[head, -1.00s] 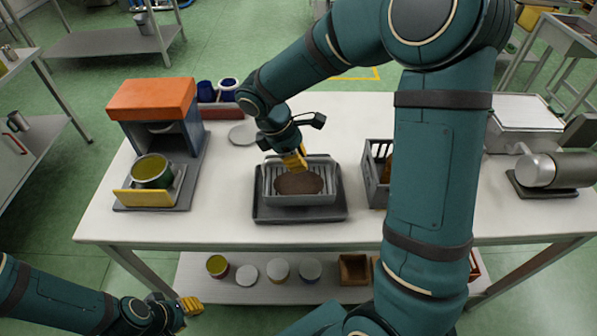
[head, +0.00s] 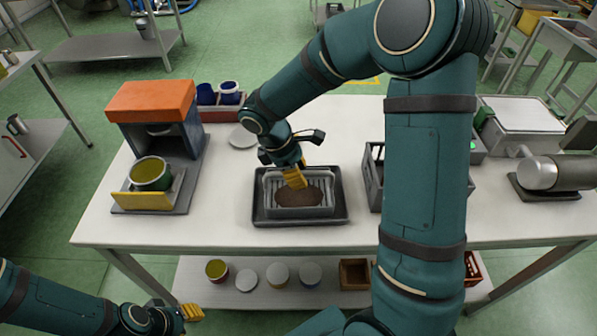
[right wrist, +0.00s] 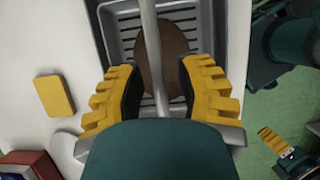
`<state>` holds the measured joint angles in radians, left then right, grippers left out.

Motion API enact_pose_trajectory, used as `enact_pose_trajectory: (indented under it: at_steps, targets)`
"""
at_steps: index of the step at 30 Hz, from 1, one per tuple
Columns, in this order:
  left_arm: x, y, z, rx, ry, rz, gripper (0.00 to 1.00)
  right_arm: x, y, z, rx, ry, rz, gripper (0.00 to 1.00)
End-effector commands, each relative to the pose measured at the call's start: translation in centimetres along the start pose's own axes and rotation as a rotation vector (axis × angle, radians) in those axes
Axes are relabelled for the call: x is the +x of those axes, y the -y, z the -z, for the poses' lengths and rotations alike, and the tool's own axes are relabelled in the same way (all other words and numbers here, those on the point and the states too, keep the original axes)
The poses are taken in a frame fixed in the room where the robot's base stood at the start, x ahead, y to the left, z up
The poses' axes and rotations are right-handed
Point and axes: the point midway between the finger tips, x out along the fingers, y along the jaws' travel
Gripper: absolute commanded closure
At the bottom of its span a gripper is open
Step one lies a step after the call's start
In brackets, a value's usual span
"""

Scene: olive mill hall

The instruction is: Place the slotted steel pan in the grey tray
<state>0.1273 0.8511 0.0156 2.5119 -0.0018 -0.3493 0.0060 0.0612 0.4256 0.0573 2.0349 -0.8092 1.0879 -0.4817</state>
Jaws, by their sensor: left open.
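The slotted steel pan (head: 328,207), grey with a brown round mass in it, sits inside the dark grey tray (head: 258,219) on the white table. In the right wrist view, the pan (right wrist: 192,20) shows its slots, and a grey bar-like handle (right wrist: 150,50) crosses above it. My right gripper (head: 294,180) is over the pan. Its yellow fingers stand on both sides of the handle with a gap visible on each side, so it looks open. My left gripper (head: 191,312) is open and empty, low at the left in front of the table.
An orange-topped machine (head: 150,100) with a green cup stands left. A dark crate (head: 374,190) stands close right of the tray, partly behind my arm. A pale disc (head: 243,136) and a red tray (head: 222,116) with cups lie behind. A yellow block (right wrist: 54,94) lies near the tray.

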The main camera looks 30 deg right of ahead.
Motion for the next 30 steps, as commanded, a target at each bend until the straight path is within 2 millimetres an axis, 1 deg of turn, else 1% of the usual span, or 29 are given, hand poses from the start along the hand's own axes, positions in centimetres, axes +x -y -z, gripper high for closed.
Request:
enact_pose_trajectory:
  at_steps: [2, 5, 8, 15, 18, 21, 25, 30]
  targets:
    - [-0.1, 0.0, 0.0, 0.000, 0.000, 0.000, 0.66, -0.2, 0.0, -0.1, 0.000, 0.000, 0.000, 0.66]
    - [-0.3, -0.1, 0.1, -0.001, -0.002, 0.000, 0.66, -1.0, 0.0, -0.1, 0.001, -0.001, -0.002, 0.66]
    - [-0.7, -0.2, 0.2, -0.001, -0.004, 0.000, 0.66, -2.5, -0.1, -0.1, 0.001, -0.002, -0.004, 0.66]
    - [-1.6, -0.6, 0.6, -0.004, -0.013, 0.001, 0.66, -7.6, -0.1, -0.1, 0.001, -0.003, -0.004, 0.66]
    - [-1.9, -0.7, 0.8, -0.005, -0.017, 0.002, 0.66, -9.4, 0.0, -0.1, 0.000, -0.002, -0.003, 0.66]
    - [-2.1, -0.8, 0.9, -0.006, -0.020, 0.002, 0.66, -10.8, 0.0, -0.1, 0.000, -0.001, -0.002, 0.66]
    - [-2.3, -0.9, 1.0, -0.006, -0.022, 0.002, 0.66, -11.9, 0.0, -0.1, 0.000, -0.001, -0.002, 0.66]
    - [-2.3, -0.9, 1.0, -0.007, -0.023, 0.002, 0.66, -12.3, 0.0, -0.1, 0.000, 0.000, 0.000, 0.66]
